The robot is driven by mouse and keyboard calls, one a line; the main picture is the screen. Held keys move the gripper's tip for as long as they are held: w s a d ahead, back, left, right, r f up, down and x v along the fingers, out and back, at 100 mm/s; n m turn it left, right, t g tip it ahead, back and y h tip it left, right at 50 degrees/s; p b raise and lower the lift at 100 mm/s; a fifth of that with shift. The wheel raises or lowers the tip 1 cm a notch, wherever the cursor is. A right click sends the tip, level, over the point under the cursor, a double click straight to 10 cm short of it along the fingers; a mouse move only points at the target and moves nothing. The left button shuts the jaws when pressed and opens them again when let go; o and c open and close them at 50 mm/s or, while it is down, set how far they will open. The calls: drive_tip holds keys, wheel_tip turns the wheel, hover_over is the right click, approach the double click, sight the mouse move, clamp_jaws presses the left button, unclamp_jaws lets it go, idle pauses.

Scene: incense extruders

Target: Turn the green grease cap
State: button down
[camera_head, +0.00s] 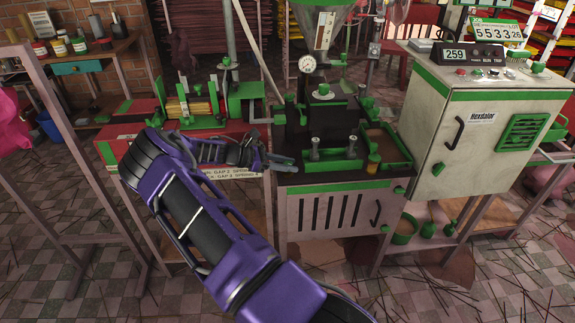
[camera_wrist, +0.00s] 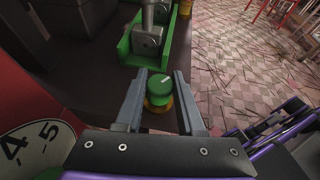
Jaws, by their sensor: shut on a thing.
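The green grease cap (camera_wrist: 160,84) shows in the wrist view, round, with a pale mark on its top and a yellow-brass base below. My gripper (camera_wrist: 162,74) has one finger on each side of it and is shut on it. In the head view my gripper (camera_head: 284,163) is at the left edge of the dark machine top. The cap cannot be made out there, being hidden by my gripper or too small to see.
A green bracket (camera_wrist: 146,45) with a metal block stands just beyond the cap. A white numbered dial (camera_wrist: 38,150) is at the lower left. The central machine (camera_head: 338,208) and the white control cabinet (camera_head: 487,125) stand to the right of my arm.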

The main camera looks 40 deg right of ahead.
drive_tip(key=c, duration=0.5)
unclamp_jaws()
drive_tip(key=p+v, duration=0.1)
drive_tip(key=v, duration=1.6)
drive_tip(key=shift+w+a, duration=0.15)
drive_tip(key=shift+a, duration=0.05)
